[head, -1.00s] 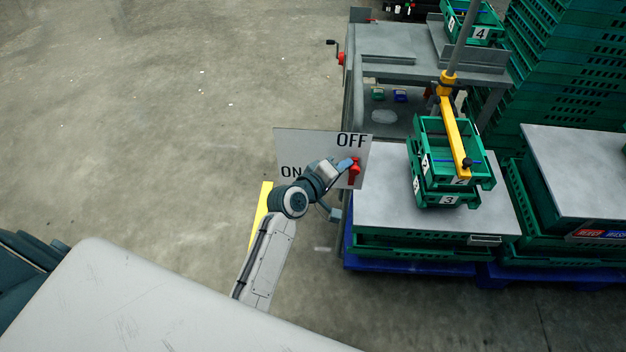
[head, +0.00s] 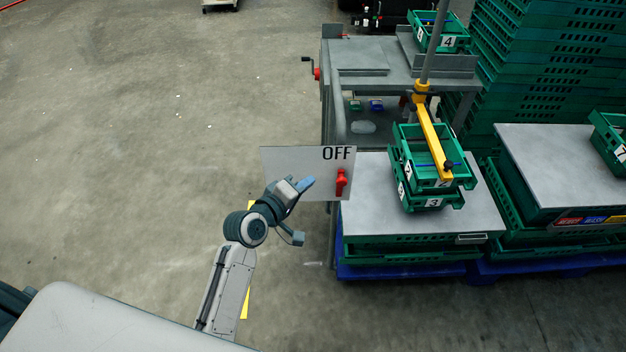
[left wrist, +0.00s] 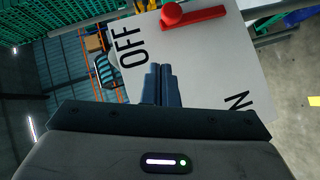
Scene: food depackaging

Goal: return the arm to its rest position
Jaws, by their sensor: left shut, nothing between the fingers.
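My left gripper (head: 307,184) is shut and empty, in front of the white switch panel (head: 290,158) and to the left of its red switch handle (head: 341,184). There is a gap between the fingertips and the handle. The handle stands upright below the word OFF; my arm hides the ON label in the head view. In the left wrist view the shut fingers (left wrist: 160,82) point at the panel (left wrist: 200,60), with the red handle (left wrist: 195,18) beyond them at the top. My right gripper is not in view.
Right of the panel, a metal-topped stand (head: 370,200) on a blue pallet holds green numbered crates (head: 402,150) under a yellow clamp bar (head: 433,138). A grey workbench (head: 400,70) and tall green crate stacks (head: 510,60) stand behind. The floor (head: 120,130) at left is clear.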

